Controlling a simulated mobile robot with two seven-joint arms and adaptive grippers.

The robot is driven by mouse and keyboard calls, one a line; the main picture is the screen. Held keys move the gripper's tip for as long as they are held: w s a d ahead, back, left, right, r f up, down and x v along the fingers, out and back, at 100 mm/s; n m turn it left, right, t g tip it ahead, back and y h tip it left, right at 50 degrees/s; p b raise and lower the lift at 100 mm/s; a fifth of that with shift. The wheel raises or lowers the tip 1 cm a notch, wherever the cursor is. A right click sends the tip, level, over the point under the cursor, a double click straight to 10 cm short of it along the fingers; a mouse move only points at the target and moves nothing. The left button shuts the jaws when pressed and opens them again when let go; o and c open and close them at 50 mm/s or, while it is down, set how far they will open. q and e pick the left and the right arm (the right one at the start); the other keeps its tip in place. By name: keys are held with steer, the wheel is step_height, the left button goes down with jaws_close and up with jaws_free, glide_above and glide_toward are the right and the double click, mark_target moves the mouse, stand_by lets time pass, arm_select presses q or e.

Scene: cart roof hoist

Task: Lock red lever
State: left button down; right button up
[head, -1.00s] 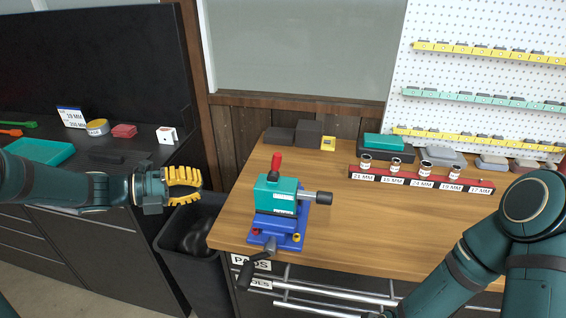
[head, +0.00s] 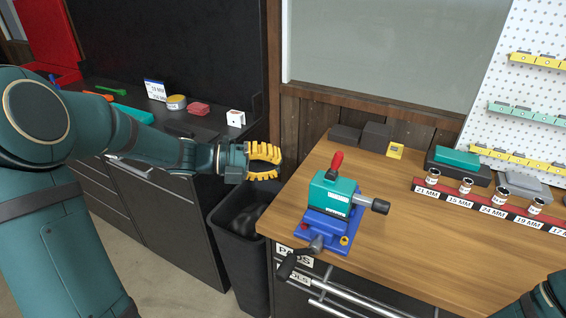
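The red lever (head: 337,160) stands up, tilted slightly to the right, on top of a teal block (head: 331,192). This block is clamped in or mounted on a blue vise (head: 329,229) near the front left corner of the wooden bench. A dark grey cylinder (head: 379,206) sticks out of the block to the right. My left gripper (head: 276,164) has yellow ridged fingers, parted with a gap between them and nothing held. It hovers left of the lever, apart from it. My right gripper is out of view; only part of that arm shows at the bottom right.
The wooden bench (head: 420,251) has clear room right of the vise. A red rack (head: 505,213) of labelled sockets stands behind. A black bin (head: 238,258) sits between the bench and the dark counter (head: 137,104). The vise handle (head: 287,265) overhangs the front edge.

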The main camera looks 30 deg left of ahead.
mark_target(333, 166)
arm_select(q)
steer(key=b+x, duration=0.2)
steer(key=x, duration=0.9)
steer(key=shift+w+d, duration=0.2)
steer(key=shift+d, duration=0.15)
